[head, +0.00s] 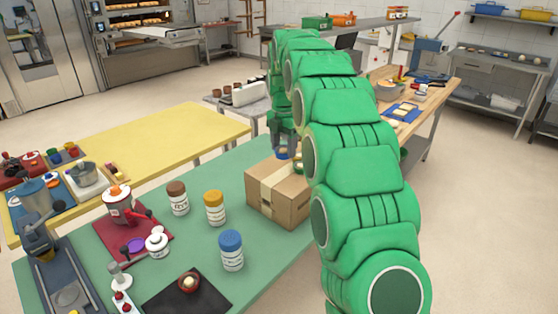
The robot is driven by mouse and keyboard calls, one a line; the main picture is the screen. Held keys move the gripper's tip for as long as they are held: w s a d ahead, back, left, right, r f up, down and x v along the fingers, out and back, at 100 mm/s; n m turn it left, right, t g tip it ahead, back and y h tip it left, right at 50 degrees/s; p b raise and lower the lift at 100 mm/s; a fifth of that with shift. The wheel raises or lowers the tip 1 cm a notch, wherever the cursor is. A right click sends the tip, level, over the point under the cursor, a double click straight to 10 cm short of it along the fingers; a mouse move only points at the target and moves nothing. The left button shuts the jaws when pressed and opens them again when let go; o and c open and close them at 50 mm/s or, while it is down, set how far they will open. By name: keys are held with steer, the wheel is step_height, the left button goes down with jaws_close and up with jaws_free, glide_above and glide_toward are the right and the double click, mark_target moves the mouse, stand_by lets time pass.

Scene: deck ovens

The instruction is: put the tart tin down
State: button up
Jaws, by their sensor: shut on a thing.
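My gripper (283,146) hangs low over the back of a cardboard box (280,193), its fingers pointing down. It is shut on a small, round, blue-and-tan thing, which I take to be the tart tin (282,155). The tin is small in the head view, and I cannot tell whether it touches the box or is held just above it. My green arm reaches in from the right and hides the box's right side and part of the table behind it.
The box stands on a green table (235,168). Several lidded jars (215,208), a dark mat (187,297) with a small red-rimmed thing, and a red mat (105,240) with a machine lie nearer. A yellow table (150,140) at left is largely clear.

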steer(key=w+f, duration=0.2)
steer(key=w, duration=0.2)
glide_above(279, 169)
steer(key=shift+s+f, duration=0.15)
steer(key=shift+f, duration=2.45)
steer(key=shift+f, duration=0.1)
steer(key=shift+w+f, duration=0.1)
steer(key=shift+w, duration=0.1)
steer(key=shift+f, duration=1.55)
steer(key=o, duration=1)
steer(key=shift+f, duration=0.1)
steer(key=shift+o, duration=0.2)
